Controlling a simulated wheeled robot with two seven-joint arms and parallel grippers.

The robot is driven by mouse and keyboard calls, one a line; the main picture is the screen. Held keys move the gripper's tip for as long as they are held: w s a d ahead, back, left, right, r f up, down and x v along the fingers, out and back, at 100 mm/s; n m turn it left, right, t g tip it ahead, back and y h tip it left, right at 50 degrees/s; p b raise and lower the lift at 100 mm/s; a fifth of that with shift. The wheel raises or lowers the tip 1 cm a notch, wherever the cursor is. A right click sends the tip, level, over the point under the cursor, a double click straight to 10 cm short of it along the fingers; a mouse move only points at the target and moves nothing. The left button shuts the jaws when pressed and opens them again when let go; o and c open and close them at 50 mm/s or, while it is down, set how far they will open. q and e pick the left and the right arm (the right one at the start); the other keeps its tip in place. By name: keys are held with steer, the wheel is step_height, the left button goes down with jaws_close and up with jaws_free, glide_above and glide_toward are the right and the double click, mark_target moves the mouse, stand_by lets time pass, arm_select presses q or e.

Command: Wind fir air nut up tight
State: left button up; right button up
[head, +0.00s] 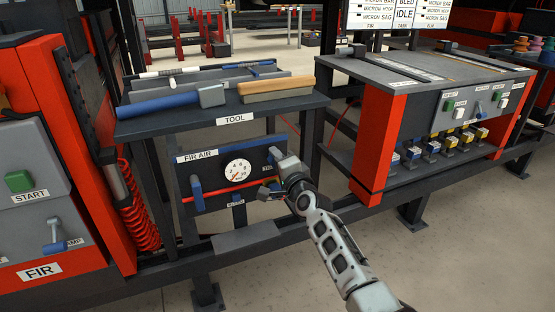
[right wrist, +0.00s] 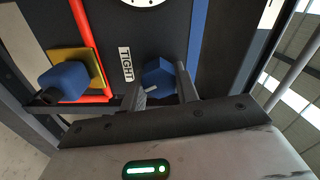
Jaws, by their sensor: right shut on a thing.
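The dark FIR AIR panel (head: 215,166) stands below the tool shelf and carries a round white gauge (head: 237,171). My right gripper (head: 268,190) is at the right part of this panel, just right of the gauge. In the right wrist view my right gripper (right wrist: 161,90) has a finger on each side of a blue nut (right wrist: 158,73) and is shut on it. A white TIGHT label (right wrist: 125,64) is beside the nut. In the head view my gripper largely hides the nut. How far the nut is wound cannot be told. My left gripper is not in view.
The tool shelf (head: 226,119) above holds a blue-handled hammer (head: 172,103) and a wooden-backed brush (head: 275,88). A red pipe (right wrist: 86,30) and another blue fitting (right wrist: 64,82) are beside the gripper. A button cabinet (head: 378,140) stands to the right. Floor is clear in front.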

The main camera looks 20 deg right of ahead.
steer(key=shift+f+m, duration=0.15)
steer(key=shift+m, duration=1.75)
steer(key=shift+a, duration=0.1)
steer(key=o, duration=0.9)
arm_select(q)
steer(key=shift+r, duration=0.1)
arm_select(e)
steer(key=shift+s, duration=0.2)
arm_select(q)
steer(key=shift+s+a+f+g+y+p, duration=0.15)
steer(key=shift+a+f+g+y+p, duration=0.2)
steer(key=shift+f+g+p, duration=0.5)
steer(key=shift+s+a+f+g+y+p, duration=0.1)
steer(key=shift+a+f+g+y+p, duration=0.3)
steer(key=shift+p, duration=0.85)
arm_select(e)
steer(key=s, duration=1.5)
steer(key=shift+s+d, duration=0.3)
